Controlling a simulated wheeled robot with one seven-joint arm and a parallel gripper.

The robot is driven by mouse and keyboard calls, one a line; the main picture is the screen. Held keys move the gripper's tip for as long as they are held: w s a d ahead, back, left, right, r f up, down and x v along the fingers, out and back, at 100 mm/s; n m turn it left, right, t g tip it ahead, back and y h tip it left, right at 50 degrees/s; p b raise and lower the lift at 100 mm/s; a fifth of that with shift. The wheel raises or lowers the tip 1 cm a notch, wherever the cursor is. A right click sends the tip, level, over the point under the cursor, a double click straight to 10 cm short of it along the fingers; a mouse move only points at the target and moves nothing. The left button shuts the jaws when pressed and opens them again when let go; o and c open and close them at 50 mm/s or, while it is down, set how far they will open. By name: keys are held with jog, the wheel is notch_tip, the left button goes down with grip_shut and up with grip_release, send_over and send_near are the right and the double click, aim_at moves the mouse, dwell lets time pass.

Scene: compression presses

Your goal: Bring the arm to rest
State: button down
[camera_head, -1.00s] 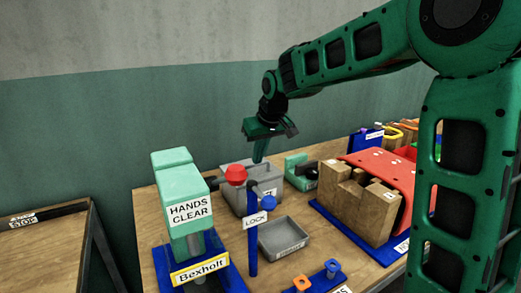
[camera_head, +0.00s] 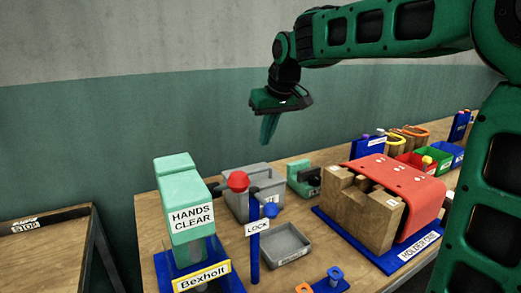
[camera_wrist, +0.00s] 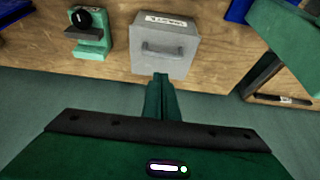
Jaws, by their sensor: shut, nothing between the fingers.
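My gripper (camera_head: 270,128) hangs in the air above the back of the wooden workbench, fingers pointing down. It is shut and holds nothing. In the wrist view my gripper (camera_wrist: 162,82) shows its two fingers together, with the grey lidded box (camera_wrist: 165,45) beyond the tips. In the head view the grey box (camera_head: 238,200) stands on the bench below my gripper, with clear space between them. My green arm reaches in from the right, raised over the bench.
The mint press (camera_head: 185,215) marked HANDS CLEAR stands at the left front. A red-knobbed lever (camera_head: 238,181) and LOCK post (camera_head: 254,250) stand beside it. A grey tray (camera_head: 284,246), small green device (camera_head: 303,175) and red-covered wooden holder (camera_head: 400,190) lie rightward. Air above the bench is free.

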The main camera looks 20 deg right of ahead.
jog(key=s+d+f+m+g+h, duration=0.1)
jog(key=s+d+f+m, duration=0.15)
jog(key=s+d, duration=0.5)
jog(key=s+d+f+m+g, duration=0.1)
jog(key=s+d+f+m, duration=0.1)
jog(key=s+d+f, duration=0.5)
jog(key=s+d+f+m+g, duration=0.1)
jog(key=s+f, duration=0.3)
jog(key=s, duration=0.7)
jog(key=s+d+f+m+g, duration=0.1)
jog(key=s+d+f+m, duration=0.1)
jog(key=s, duration=1)
notch_tip(320, 180, down, 2)
jog(key=shift+f+m+g, duration=0.15)
jog(key=shift+m+g, duration=0.25)
jog(key=shift+m, duration=0.15)
jog(key=shift+s+d, duration=0.1)
